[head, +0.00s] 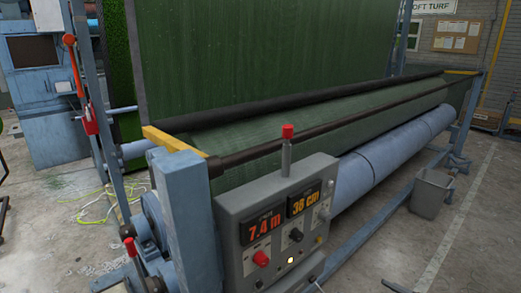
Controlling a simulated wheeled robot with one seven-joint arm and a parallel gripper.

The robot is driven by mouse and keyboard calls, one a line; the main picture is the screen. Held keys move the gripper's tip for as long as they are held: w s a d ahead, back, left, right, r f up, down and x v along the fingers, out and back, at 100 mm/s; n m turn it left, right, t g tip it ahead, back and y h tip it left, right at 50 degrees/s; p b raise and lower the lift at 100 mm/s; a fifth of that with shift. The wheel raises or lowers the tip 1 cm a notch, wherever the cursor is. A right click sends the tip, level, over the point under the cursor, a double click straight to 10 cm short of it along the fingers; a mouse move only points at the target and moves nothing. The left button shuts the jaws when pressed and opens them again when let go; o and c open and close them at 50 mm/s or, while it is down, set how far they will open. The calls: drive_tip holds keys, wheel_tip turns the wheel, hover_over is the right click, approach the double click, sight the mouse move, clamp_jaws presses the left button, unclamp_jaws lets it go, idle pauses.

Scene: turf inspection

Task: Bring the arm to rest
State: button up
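My gripper and arm do not show in the head view, so I cannot see how the arm stands or whether the gripper is open. In front of me is a turf inspection machine with a blue frame (183,215). Its grey control panel (232,215) carries two lit displays, one reading 7.4 m (264,228) and the other 36 cm (302,203). A red-topped post (287,132) rises from the panel.
A red-handled lever (129,248) stands at the lower left. Dark green sheet (240,55) hangs behind black rollers (300,103). A blue roll (390,150) lies along the front. A grey bin (430,195) stands right. Yellow-green cord (95,203) lies on the left floor. Floor at right looks clear.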

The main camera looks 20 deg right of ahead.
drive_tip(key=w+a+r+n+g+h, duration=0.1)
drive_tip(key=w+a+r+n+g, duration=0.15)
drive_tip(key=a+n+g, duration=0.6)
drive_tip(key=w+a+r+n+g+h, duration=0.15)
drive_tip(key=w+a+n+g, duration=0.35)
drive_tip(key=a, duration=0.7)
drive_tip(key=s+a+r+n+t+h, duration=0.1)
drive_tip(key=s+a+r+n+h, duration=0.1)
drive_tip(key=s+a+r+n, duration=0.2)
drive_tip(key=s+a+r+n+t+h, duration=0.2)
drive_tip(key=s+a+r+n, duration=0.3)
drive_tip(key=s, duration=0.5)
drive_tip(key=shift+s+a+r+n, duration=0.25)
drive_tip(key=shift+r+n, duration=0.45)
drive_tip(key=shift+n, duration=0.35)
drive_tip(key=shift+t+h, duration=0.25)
